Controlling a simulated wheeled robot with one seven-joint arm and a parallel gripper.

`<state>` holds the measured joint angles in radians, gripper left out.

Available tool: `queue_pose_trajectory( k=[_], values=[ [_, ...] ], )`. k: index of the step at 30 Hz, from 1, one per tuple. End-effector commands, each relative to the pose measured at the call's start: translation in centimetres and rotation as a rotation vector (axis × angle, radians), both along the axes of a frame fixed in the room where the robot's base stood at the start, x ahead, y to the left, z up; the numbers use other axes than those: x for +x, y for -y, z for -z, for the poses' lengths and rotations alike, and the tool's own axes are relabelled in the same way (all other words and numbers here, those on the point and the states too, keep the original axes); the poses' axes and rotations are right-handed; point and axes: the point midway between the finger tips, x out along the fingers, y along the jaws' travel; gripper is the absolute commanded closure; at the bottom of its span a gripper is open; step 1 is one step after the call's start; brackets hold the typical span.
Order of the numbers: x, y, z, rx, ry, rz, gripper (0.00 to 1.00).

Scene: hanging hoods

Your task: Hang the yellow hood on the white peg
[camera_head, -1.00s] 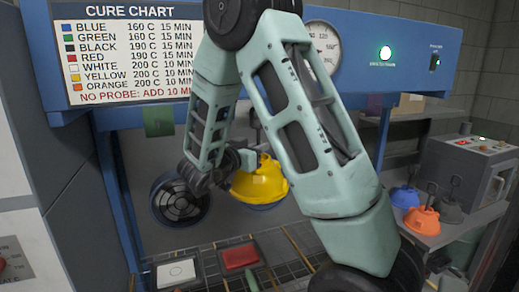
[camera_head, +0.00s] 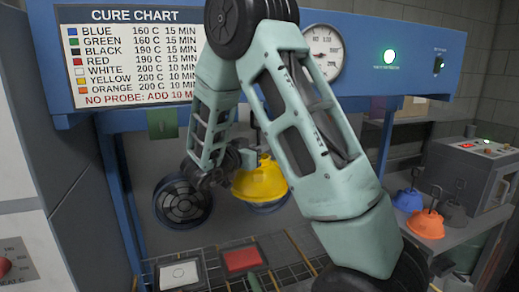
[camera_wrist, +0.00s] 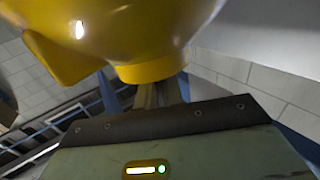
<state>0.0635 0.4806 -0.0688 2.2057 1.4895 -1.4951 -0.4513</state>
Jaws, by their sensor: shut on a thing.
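The yellow hood (camera_head: 262,181) is held in the air under the blue frame, behind my arm. It also fills the top of the wrist view (camera_wrist: 130,30), close in front of the gripper. My gripper (camera_wrist: 160,93) is shut on the hood; the fingers are partly hidden beneath it. A dark round fan-like disc lies just left of the hood. I cannot make out a white peg in either view.
A blue frame (camera_head: 400,48) with a cure chart (camera_head: 135,55) spans above. White (camera_head: 178,274) and red (camera_head: 241,258) pads lie on the grated surface below. Blue (camera_head: 407,200), orange (camera_head: 424,222) and grey (camera_head: 453,212) hoods stand on the right bench beside a grey machine (camera_head: 480,170).

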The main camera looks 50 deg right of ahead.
Motion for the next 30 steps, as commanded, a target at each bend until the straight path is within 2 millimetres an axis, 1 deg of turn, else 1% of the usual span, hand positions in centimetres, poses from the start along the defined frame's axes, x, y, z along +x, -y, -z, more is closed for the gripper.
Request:
queue_pose_trajectory(
  k=[9,30],
  values=[
    [0.0,0.0,0.1,-0.001,0.000,0.000,1.00],
    [0.0,0.0,1.4,-0.001,0.001,0.000,1.00]
  ],
)
